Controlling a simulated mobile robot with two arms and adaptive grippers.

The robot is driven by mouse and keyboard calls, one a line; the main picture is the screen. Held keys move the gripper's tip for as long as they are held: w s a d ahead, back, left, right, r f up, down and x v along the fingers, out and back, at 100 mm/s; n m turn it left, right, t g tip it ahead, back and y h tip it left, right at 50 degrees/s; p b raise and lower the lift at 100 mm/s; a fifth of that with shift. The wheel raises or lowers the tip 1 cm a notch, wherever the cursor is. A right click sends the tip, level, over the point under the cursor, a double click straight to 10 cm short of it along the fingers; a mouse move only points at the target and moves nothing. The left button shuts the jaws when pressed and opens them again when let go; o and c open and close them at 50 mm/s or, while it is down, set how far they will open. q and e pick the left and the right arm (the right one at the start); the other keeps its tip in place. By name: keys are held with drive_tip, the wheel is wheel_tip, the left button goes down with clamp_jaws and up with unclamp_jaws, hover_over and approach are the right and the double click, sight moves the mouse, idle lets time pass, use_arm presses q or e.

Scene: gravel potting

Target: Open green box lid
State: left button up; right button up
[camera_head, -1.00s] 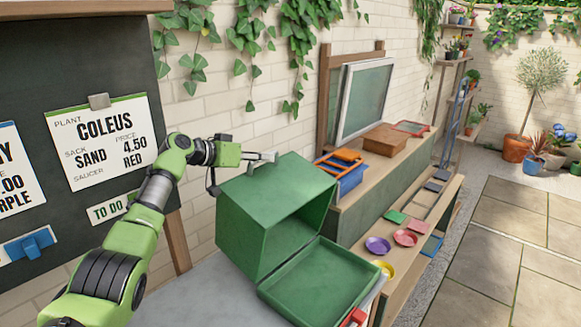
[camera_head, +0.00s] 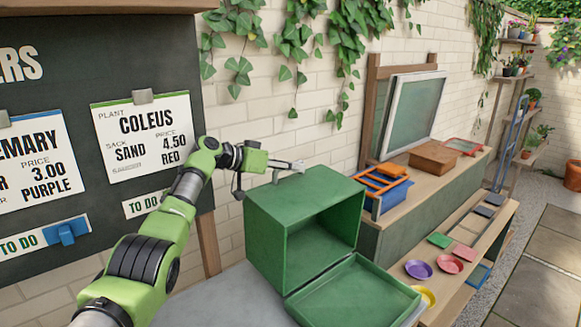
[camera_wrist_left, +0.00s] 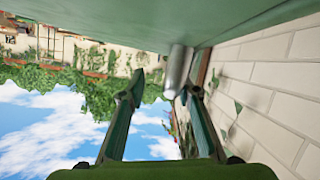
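The green box (camera_head: 272,245) stands on the grey surface at the bottom centre of the head view. Its front is open, and the dark inside shows no contents. The green lid (camera_head: 355,292) is swung down and lies out in front of the box, to the lower right. My left gripper (camera_head: 297,166) is just above the back top edge of the box. In the left wrist view its fingers (camera_wrist_left: 163,92) are spread apart. A silver cylinder (camera_wrist_left: 178,72) on the green surface shows beyond the fingertips, near the right finger. My right gripper is not in view.
A blue crate with an orange rack (camera_head: 385,185) stands right of the box on a wooden bench. Coloured saucers (camera_head: 419,269) lie on a lower shelf. The blackboard (camera_head: 60,90) with order cards and the brick wall (camera_head: 300,130) are behind my arm.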

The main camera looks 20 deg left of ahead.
use_arm(q)
wheel_tip(320, 180, up, 10)
idle(0.7)
drive_tip(key=shift+f, duration=0.1)
